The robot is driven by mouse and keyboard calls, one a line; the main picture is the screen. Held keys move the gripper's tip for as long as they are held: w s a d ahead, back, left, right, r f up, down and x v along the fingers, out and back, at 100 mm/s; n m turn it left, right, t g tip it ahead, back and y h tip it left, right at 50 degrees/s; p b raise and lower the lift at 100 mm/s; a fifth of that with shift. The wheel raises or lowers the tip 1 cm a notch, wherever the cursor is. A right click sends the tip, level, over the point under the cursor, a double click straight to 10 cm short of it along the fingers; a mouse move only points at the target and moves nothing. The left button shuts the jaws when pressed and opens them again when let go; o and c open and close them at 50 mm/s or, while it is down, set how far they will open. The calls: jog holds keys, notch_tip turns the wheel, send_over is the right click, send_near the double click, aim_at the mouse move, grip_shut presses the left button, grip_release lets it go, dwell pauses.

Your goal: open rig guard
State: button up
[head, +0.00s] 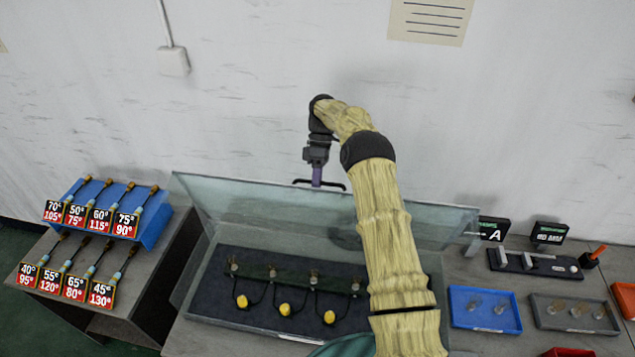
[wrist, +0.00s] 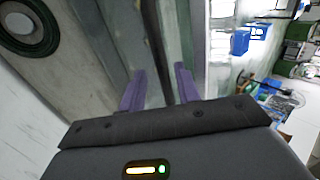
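The rig guard (head: 260,205) is a clear, greenish panel. In the head view it stands raised and tilted along the back of the rig, with the rig's inside uncovered in front of it. Its dark bar handle (head: 334,186) is at the panel's upper edge. My gripper (head: 316,180) is at that handle, pointing down. In the wrist view, its two purple fingers (wrist: 160,90) stand apart, with a dark bar (wrist: 154,40) running between them and visible gaps beside it. Whether a finger touches the bar cannot be told.
The rig tray (head: 215,290) holds a green bar with several thermocouple-like leads and yellow pieces. A blue rack (head: 152,230) with labelled tools stands left. A blue tray (head: 485,310), a grey tray (head: 575,315) and small signs (head: 549,232) are right. The wall is close behind.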

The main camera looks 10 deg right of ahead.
notch_tip(320, 180, up, 9)
jog(key=shift+f+b, duration=0.1)
jog(key=shift+b, duration=0.75)
jog(key=shift+r+p, duration=0.65)
jog(key=shift+p, duration=0.1)
jog(key=shift+w+f, duration=0.1)
